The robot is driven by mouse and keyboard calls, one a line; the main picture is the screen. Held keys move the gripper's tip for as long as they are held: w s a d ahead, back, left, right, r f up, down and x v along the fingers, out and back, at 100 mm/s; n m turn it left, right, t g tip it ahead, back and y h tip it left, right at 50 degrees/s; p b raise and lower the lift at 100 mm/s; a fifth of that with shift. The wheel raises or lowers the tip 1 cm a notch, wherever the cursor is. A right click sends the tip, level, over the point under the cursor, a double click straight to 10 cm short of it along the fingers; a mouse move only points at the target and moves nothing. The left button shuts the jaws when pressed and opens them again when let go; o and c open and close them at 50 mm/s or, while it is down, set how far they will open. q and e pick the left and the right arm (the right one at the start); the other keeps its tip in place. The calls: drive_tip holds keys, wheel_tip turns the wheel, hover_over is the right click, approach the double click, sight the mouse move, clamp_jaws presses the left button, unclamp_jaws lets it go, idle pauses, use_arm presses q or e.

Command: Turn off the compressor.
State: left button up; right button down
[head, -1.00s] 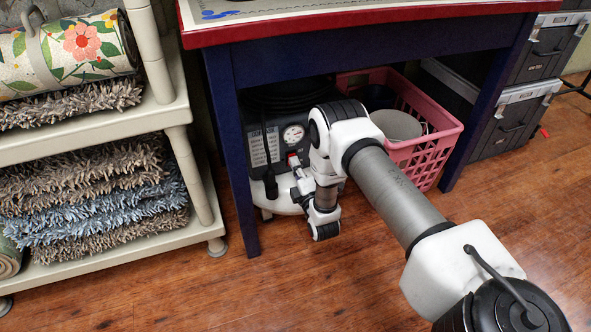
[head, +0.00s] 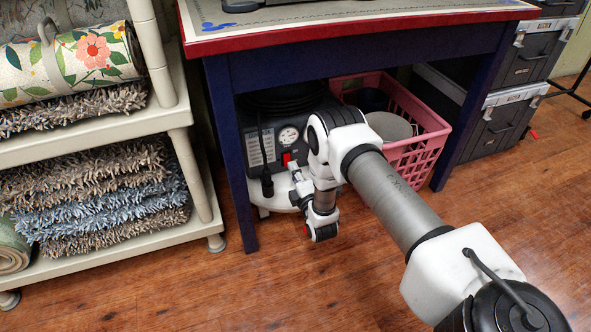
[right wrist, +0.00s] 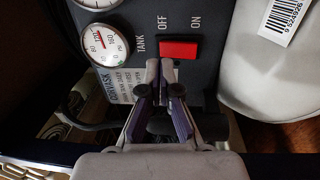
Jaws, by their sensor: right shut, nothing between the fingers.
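The compressor (head: 258,150) stands under the blue table, with a dark front panel, a white round gauge (head: 289,135) and a red rocker switch (head: 287,158). In the right wrist view the red switch (right wrist: 179,50) sits on the panel beside the printed words OFF and ON. I cannot tell which side of it is pressed. My right gripper (head: 294,169) is in front of the panel. Its fingers (right wrist: 165,68) are shut and empty, with the tips just below the switch's left part; whether they touch is unclear. My left gripper is not in view.
The table (head: 350,35) has a red-edged top above my right arm and legs on both sides. A pink basket (head: 425,150) stands right of the compressor. A shelf with rugs (head: 100,190) is at left, dark cases (head: 500,120) at right. The front floor is clear.

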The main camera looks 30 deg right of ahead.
drive_tip(key=r+p+v, duration=0.2)
drive_tip(key=p+v, duration=0.2)
drive_tip(key=v, duration=0.5)
drive_tip(key=shift+s+a+p, duration=0.15)
drive_tip(key=shift+s+p, duration=0.2)
drive_tip(key=shift+s, duration=0.15)
drive_tip(key=shift+r, duration=0.1)
